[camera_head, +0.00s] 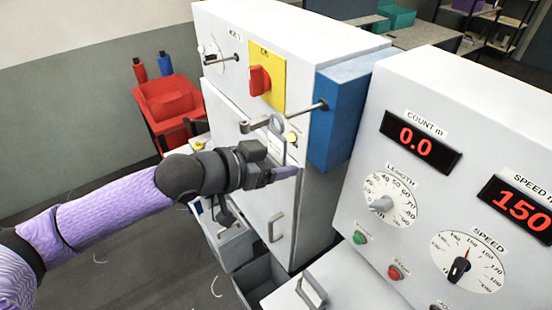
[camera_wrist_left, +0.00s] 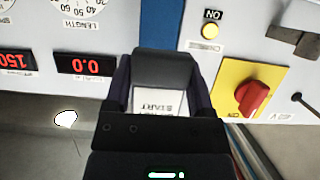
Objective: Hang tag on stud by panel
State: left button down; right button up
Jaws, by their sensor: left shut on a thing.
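My left gripper (camera_head: 290,172) is shut on a white tag. The tag shows in the left wrist view (camera_wrist_left: 158,102), between the fingers, with the word START on it. In the head view a grey loop (camera_head: 278,124) stands up above the fingertips, in front of the white cabinet panel (camera_head: 225,115). A thin stud-like rod with a dark tip (camera_head: 222,59) sticks out left of the yellow plate. A second rod (camera_head: 290,115) with a dark knob passes close to the loop; I cannot tell whether they touch. My right gripper is not in view.
A red switch (camera_head: 260,80) sits on the yellow plate (camera_head: 277,70). A blue box (camera_head: 338,110) stands beside the panel. The control console (camera_head: 450,100) with displays and dials is at the right. Red bins (camera_head: 168,98) stand at the back left. Open drawers (camera_head: 230,240) lie below the gripper.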

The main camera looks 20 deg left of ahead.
pick_arm(q)
jog(key=shift+w+d, duration=0.1)
jog(key=shift+w+d, duration=0.45)
jog(key=shift+w, duration=0.15)
jog(key=shift+w+d, duration=0.15)
jog(key=shift+w, duration=0.05)
dwell(0.3)
jog(key=shift+w+d, duration=0.15)
jog(key=shift+p, duration=0.35)
jog(key=shift+f, duration=0.2)
